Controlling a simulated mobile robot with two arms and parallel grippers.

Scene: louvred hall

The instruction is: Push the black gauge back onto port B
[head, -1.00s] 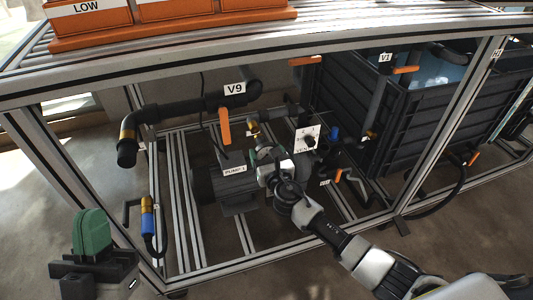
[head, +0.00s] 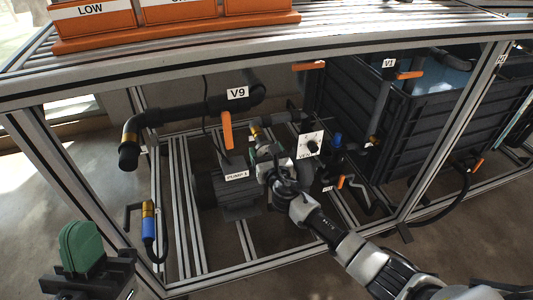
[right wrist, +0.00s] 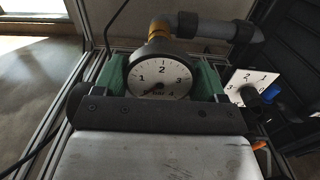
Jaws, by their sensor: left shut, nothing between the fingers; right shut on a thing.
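The black gauge (right wrist: 160,72), with a black rim and a white dial marked 1, 2 and 3, sits between the green finger pads of my right gripper (right wrist: 163,80). The gripper is shut on it. A brass fitting (right wrist: 159,30) on a grey pipe is right behind the gauge; I cannot tell whether the two are joined. No port B label is readable. In the head view my right gripper (head: 266,154) is low inside the frame, near the brass fitting (head: 256,133), and largely hides the gauge. My left gripper (head: 80,246) is shut and empty, outside the frame at lower left.
The pump (head: 220,190) stands left of my right gripper. A white dial plate with a black knob (head: 311,146) is close on its right. The V9 pipe with its orange handle (head: 227,130) is above left. Dark crates (head: 345,110) fill the right side.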

